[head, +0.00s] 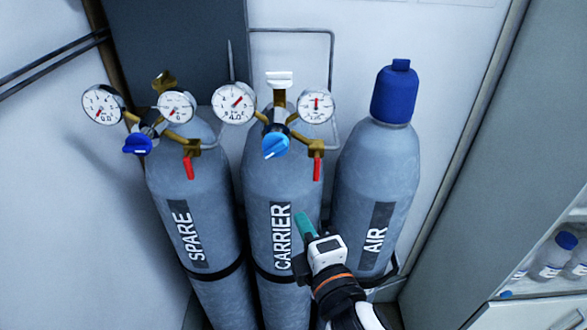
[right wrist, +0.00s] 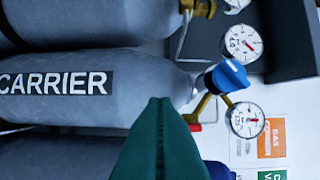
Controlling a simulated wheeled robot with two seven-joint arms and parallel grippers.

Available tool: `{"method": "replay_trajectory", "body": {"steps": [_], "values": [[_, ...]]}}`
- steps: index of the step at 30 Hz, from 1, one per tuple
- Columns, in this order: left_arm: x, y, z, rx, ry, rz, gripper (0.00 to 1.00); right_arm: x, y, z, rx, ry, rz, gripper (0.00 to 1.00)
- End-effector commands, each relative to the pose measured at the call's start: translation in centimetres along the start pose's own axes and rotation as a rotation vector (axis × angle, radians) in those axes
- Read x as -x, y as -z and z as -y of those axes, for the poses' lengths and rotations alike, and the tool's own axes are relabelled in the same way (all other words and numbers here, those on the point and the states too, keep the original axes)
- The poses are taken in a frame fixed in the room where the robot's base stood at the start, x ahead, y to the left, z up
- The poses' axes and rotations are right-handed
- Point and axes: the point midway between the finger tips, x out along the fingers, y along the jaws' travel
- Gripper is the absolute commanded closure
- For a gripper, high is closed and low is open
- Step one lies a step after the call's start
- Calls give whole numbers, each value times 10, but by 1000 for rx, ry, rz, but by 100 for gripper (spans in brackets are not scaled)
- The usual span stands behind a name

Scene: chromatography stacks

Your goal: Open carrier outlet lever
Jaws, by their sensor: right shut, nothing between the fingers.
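The carrier cylinder (head: 262,185) is the grey middle one, with a white CARRIER label. Its red outlet lever (head: 317,168) hangs straight down from the brass outlet at the right of the regulator. In the right wrist view a small part of the red lever (right wrist: 195,127) shows just beyond the green fingers. My right gripper (head: 304,219) is shut and empty in front of the carrier cylinder, below the lever and apart from it. Its green fingers (right wrist: 159,102) lie together in the right wrist view. My left gripper is not in view.
The carrier regulator has a light blue knob (head: 274,145) and two gauges (head: 235,104). The spare cylinder (head: 187,180) at left has its own red lever (head: 189,167). The air cylinder (head: 377,180) at right wears a blue cap (head: 396,92). A glass-fronted cabinet with bottles stands far right.

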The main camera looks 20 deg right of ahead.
Motion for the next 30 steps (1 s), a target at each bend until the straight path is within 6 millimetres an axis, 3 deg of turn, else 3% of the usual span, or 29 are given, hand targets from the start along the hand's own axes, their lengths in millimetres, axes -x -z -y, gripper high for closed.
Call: {"method": "replay_trajectory", "body": {"steps": [1,4,17,23,25,30], "values": [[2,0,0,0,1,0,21,4,1,11,7,18,-1,100],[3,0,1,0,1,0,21,8,2,20,14,34,-5,100],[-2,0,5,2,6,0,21,4,2,19,13,37,-6,100],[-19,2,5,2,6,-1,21,-19,2,18,13,41,-6,100],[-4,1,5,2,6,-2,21,-34,2,26,16,35,-6,100],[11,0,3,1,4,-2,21,-72,3,28,14,34,-6,100]]}}
